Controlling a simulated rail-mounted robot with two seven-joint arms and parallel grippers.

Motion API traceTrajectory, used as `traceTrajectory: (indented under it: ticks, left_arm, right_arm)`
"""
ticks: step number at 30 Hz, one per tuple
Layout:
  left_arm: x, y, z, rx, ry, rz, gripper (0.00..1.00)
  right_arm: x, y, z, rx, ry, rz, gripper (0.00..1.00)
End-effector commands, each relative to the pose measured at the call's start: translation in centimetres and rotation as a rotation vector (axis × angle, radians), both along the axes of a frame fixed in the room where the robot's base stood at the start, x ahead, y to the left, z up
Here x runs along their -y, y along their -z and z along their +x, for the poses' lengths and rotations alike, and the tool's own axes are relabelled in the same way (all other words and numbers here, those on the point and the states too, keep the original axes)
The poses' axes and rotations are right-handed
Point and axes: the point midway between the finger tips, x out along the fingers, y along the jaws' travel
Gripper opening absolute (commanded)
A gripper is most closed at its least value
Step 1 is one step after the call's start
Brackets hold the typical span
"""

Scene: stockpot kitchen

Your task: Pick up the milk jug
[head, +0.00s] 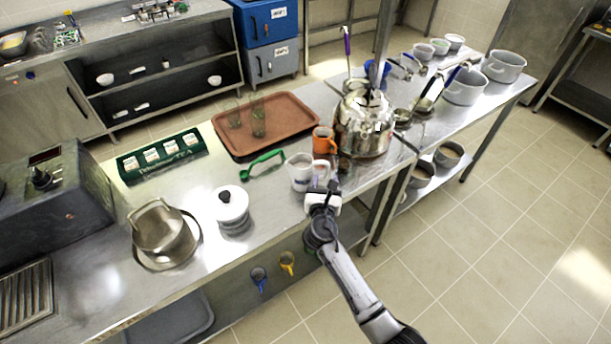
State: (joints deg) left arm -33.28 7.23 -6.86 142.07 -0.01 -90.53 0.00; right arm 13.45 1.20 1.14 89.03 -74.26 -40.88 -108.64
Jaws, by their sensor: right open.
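The milk jug, a small white jug (300,171) with a greyish front, stands upright on the steel counter near its front edge. My right gripper (325,187) is open, just to the front right of the jug. Its fingers are small in view and overlap the jug's right side, where the handle is. I cannot tell whether they touch it. My left gripper is not in view.
An orange mug (324,140) and a large steel pot (362,125) stand close behind and right of the jug. A green-handled tool (262,164) lies left of it. A white lidded pot (232,207), a brown tray (290,113) and a steel pot (163,230) occupy the counter.

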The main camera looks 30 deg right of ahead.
Motion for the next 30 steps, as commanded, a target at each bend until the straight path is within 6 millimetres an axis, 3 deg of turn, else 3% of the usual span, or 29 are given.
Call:
traceTrajectory:
  ticks: [9,20,30]
  left_arm:
    - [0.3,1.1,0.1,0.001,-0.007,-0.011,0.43]
    - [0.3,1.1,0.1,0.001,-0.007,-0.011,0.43]
    - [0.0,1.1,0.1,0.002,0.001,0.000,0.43]
  right_arm:
    - [2.7,0.1,2.9,0.001,0.002,0.001,0.46]
    - [3.1,0.0,3.4,0.000,0.001,0.000,0.46]
    - [3.1,0.0,3.4,0.000,0.001,0.000,0.15]
